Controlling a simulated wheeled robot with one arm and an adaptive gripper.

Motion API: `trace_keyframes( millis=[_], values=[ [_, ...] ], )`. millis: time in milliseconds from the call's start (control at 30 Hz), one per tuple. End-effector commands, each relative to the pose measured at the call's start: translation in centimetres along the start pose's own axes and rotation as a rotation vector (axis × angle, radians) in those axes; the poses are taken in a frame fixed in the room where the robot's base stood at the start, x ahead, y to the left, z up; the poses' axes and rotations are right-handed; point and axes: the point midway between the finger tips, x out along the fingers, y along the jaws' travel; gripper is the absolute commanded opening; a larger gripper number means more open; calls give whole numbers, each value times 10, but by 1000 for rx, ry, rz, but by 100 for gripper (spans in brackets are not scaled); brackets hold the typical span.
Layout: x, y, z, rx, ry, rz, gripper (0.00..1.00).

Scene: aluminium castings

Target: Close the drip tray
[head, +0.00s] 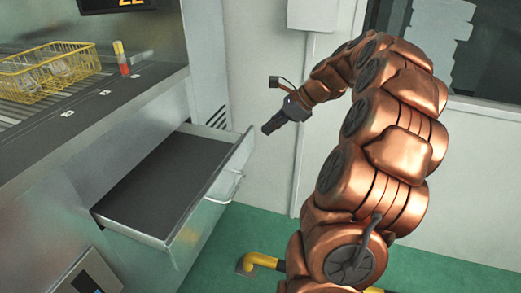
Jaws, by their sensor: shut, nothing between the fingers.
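The drip tray (155,185) is a grey metal drawer with a dark flat bottom, pulled out from the machine's front below the counter. Its pale front panel (212,205) has a bar handle (229,187) on the outer face. My gripper (270,127) is shut and empty. In the picture it is just right of the far top corner of the tray's front panel, apart from it. The fingertips are small and dark here. The tray's inner end is hidden inside the machine.
A yellow wire basket (45,72) with castings stands on the machine's counter, beside a red and yellow signal post (121,58). A pale wall (262,60) stands behind.

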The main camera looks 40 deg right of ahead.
Motion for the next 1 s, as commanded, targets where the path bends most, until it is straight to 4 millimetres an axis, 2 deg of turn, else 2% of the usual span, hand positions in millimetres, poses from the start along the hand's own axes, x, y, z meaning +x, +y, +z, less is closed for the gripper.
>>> trace_keyframes(
  millis=[33, 100, 200, 300, 433, 567, 1000],
  values=[
    [-1, -13, -27, 78, -15, -35, 0],
    [-10, -27, -49, 165, -33, -76, 0],
    [-19, -39, -71, 251, -52, -113, 0],
    [-24, -45, -81, 295, -63, -132, 0],
    [-20, -48, -83, 309, -67, -139, 0],
    [-3, -50, -82, 307, -66, -137, 0],
    [74, -61, -79, 305, -66, -135, 0]
  ],
)
